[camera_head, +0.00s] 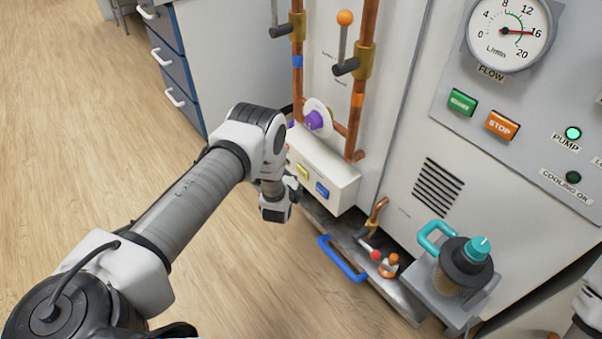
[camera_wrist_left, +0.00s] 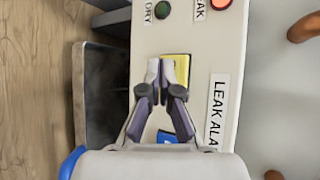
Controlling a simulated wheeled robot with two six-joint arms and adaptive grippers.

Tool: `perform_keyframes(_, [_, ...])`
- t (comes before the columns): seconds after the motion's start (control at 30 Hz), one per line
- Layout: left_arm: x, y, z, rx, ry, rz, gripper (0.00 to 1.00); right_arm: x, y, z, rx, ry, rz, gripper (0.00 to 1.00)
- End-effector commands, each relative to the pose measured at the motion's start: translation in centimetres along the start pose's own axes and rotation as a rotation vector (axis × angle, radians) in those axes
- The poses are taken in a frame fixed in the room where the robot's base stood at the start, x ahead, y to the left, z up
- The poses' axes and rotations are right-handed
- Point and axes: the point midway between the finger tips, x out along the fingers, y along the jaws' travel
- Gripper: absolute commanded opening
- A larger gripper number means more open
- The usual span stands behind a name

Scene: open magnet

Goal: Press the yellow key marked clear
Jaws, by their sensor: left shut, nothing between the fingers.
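The yellow key (camera_head: 303,171) is on the front of a cream box low on the machine, beside a blue key (camera_head: 322,189). In the left wrist view, the yellow key (camera_wrist_left: 183,66) is partly hidden behind the fingertips of my left gripper (camera_wrist_left: 160,66). The blue key (camera_wrist_left: 166,136) shows between the fingers, nearer the palm. My left gripper (camera_head: 294,188) is shut and empty, with its tips over or close to the yellow key. Whether they touch it, I cannot tell. Its lettering is not readable. My right gripper is not in view.
The box carries a dark green lamp (camera_wrist_left: 162,10), a lit red lamp (camera_wrist_left: 221,4) and a leak alarm label (camera_wrist_left: 216,112). Copper pipes (camera_head: 361,110) rise above it. Below are a tray with a blue handle (camera_head: 342,260) and a teal-handled vessel (camera_head: 465,262). Floor at left is clear.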

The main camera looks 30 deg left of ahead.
Motion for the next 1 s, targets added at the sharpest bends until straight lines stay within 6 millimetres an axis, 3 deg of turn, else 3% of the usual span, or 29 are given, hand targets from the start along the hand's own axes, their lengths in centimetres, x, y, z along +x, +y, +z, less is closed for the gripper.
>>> perform_keyframes(1.0, [0.79, -0.58, -0.63, 0.0, 0.001, 0.0, 0.0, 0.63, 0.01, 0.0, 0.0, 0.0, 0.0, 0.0])
